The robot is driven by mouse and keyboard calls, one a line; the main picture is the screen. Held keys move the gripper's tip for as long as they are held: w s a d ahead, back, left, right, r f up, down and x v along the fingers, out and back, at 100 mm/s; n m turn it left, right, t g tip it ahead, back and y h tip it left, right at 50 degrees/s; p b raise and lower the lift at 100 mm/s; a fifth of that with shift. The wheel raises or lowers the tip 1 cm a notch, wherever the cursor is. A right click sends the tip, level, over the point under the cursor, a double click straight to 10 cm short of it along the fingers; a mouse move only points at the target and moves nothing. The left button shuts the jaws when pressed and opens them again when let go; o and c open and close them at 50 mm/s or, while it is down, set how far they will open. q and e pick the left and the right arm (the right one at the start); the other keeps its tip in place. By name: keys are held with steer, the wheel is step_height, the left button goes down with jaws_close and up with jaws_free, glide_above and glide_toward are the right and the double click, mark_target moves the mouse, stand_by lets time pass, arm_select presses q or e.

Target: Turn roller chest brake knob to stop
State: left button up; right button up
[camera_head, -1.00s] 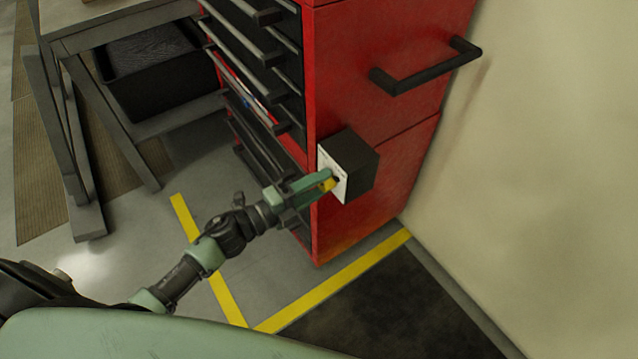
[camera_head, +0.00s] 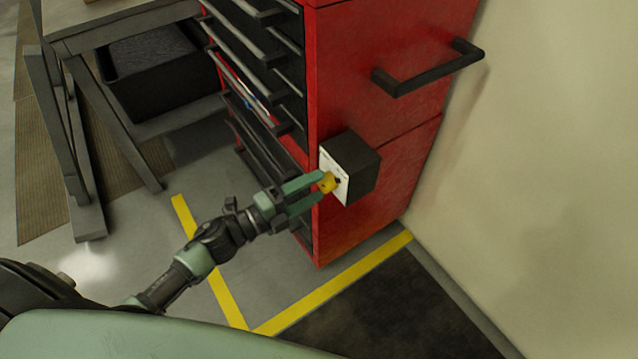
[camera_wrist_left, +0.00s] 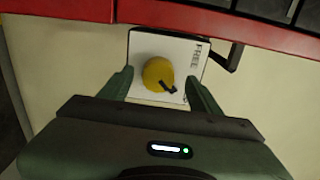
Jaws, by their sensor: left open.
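The yellow brake knob (camera_head: 327,182) is on the white face of a black box (camera_head: 358,168) on the red roller chest (camera_head: 375,130). In the left wrist view the round knob (camera_wrist_left: 156,72) has a black pointer mark at its lower right. The white plate (camera_wrist_left: 140,42) carries a label that looks like "FREE" at its right; no other wording is legible. My left gripper (camera_head: 318,188) is open, its green fingers on either side of the knob. In the left wrist view (camera_wrist_left: 160,84) gaps show between knob and fingers. My right gripper is out of view.
A black handle (camera_head: 428,72) juts from the chest above the box. A pale wall (camera_head: 550,170) stands close on the right. A grey bench frame (camera_head: 75,150) with a black bin (camera_head: 155,85) is at the left. Floor with yellow lines (camera_head: 335,283) is clear below.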

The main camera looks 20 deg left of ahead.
arm_select(q)
steer(key=v, duration=0.5)
steer(key=shift+s+a+r+b, duration=0.1)
steer(key=shift+s+a+b, duration=0.1)
steer(key=shift+s+b, duration=0.1)
steer(key=s+a+f+n+g+y+p, duration=0.1)
steer(key=s+a+f+n+y, duration=0.3)
steer(key=f, duration=0.6)
steer(key=s+a+f+n+g+y, duration=0.1)
steer(key=a+f+n+y, duration=0.1)
steer(key=f+n, duration=0.55)
steer(key=s+a+f+n+g+y+p, duration=0.1)
steer(key=s+a+f+n+g+y, duration=0.15)
steer(key=f, duration=0.85)
steer(key=s+d+f+n+g, duration=0.1)
steer(key=s+f+n+g, duration=0.2)
steer(key=s+f, duration=0.3)
steer(key=s+d+f+n+g+y+p, duration=0.1)
steer(key=s+f, duration=0.4)
steer(key=s, duration=0.8)
steer(key=s+d+f+n+g+y, duration=0.1)
steer(key=s+d+f+n+g, duration=0.2)
steer(key=s, duration=0.7)
step_height(320, 180, down, 4)
steer(key=shift+s+r+n+g, duration=0.2)
steer(key=shift+n+g, duration=0.65)
steer(key=shift+n, duration=0.35)
steer(key=shift+y, duration=0.25)
